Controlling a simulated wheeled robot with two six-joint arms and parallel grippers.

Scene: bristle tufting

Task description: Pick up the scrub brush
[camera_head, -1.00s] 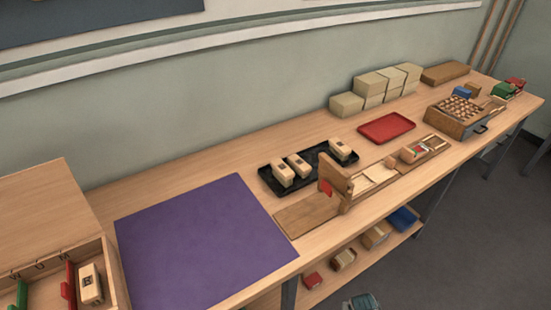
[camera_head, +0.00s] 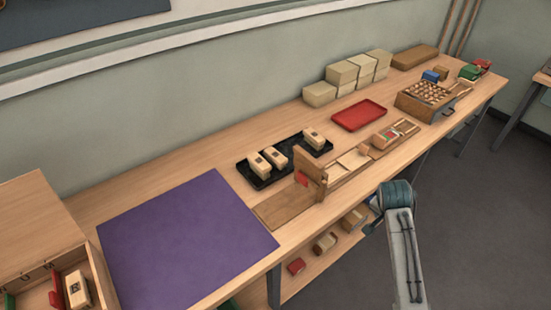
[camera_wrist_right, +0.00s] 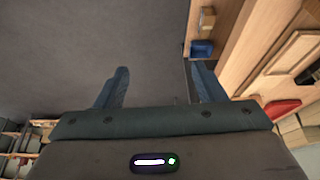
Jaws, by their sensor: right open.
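No piece can be clearly told as the scrub brush. Three pale wooden blocks with dark marks, perhaps brush bodies (camera_head: 275,157), sit on a black tray (camera_head: 245,171) at mid-table. A similar pale block (camera_head: 77,289) stands in the open wooden box (camera_head: 98,270) at the lower left, beside a red piece (camera_head: 56,298). My right gripper (camera_wrist_right: 160,84) is open and empty in the wrist view, over floor beside the table. In the head view only my right arm shows, in front of the table; its gripper is hidden. My left gripper is not in view.
A purple mat (camera_head: 185,240) lies bare on the table. A wooden fixture with an upright plate (camera_head: 311,172) stands in front of the black tray. A red tray (camera_head: 359,115), pale stacked blocks (camera_head: 341,73) and a peg-filled box (camera_head: 425,100) are farther right. A lower shelf holds small blocks (camera_head: 325,243).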

